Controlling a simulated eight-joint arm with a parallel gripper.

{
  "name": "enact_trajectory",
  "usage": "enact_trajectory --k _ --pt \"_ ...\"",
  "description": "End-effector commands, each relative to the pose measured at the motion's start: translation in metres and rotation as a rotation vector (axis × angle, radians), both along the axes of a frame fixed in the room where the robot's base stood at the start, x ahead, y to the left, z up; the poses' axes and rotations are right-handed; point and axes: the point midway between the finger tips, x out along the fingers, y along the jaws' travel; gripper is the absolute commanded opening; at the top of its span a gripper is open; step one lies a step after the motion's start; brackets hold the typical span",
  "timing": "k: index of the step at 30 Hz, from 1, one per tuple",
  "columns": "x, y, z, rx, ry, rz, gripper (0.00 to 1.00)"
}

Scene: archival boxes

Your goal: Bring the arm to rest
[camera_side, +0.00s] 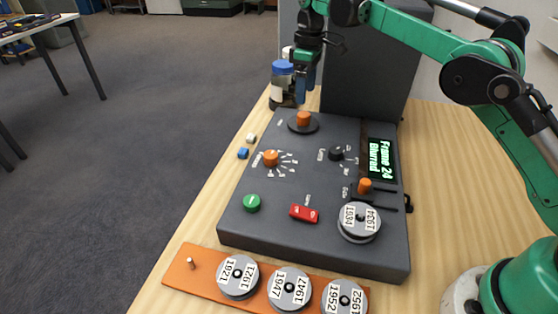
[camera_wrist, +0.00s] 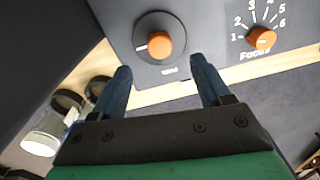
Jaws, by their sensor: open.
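My gripper (camera_side: 305,88) is at the far end of the grey machine (camera_side: 325,255), raised above the orange wind knob (camera_side: 303,118). In the wrist view my gripper (camera_wrist: 160,68) has its two blue fingers spread with nothing between them. The wind knob (camera_wrist: 166,41) shows just beyond the fingertips, and the focus knob (camera_wrist: 262,37) is to its right. The fingers look apart from the knob. My arm reaches in from the right in the side view.
Jars (camera_side: 282,80) stand beside my gripper. The machine's screen (camera_side: 381,161) reads "Frame 24 Blurred". A labelled reel (camera_side: 359,222) sits on the machine. An orange rack (camera_side: 190,283) in front holds labelled reels and one bare peg. Wooden table (camera_side: 440,130) to the right is clear.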

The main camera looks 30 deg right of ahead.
Motion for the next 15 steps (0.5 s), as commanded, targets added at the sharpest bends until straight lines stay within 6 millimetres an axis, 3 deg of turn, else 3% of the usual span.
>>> enact_trajectory --k 8,15 --pt "-0.018 0.0 0.038 -0.001 -0.099 -0.105 0.7" --pt "-0.069 0.001 0.072 0.021 -0.257 -0.273 0.7"
